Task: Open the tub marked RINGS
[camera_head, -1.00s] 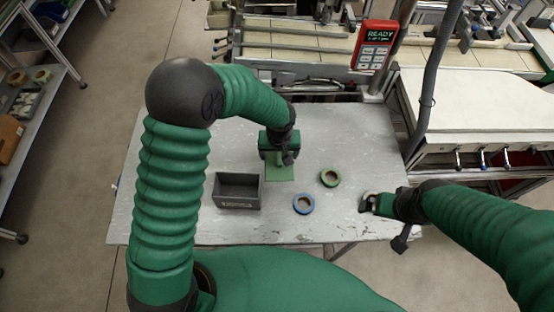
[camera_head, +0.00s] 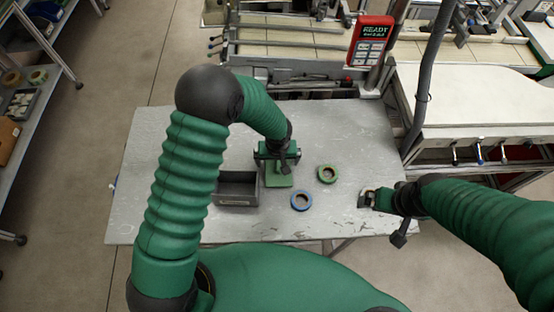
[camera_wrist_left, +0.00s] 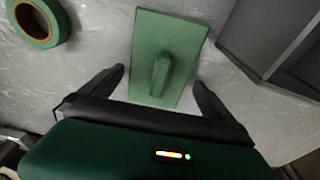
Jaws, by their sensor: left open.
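The grey tub (camera_head: 236,201) stands on the table with its top open; a pale label on its front is too small to read. It also shows at the right of the left wrist view (camera_wrist_left: 262,32). The green lid (camera_head: 279,181) lies flat on the table, apart from the tub, to its right. In the left wrist view the lid (camera_wrist_left: 178,40) has a raised handle. My left gripper (camera_head: 277,161) is open above the lid, its fingers on either side of the handle. My right gripper (camera_head: 367,198) is low at the table's right; its jaws are unclear.
A red handheld unit reading READY (camera_head: 371,41) stands behind the table (camera_head: 168,135). The table's back and front middle are clear.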

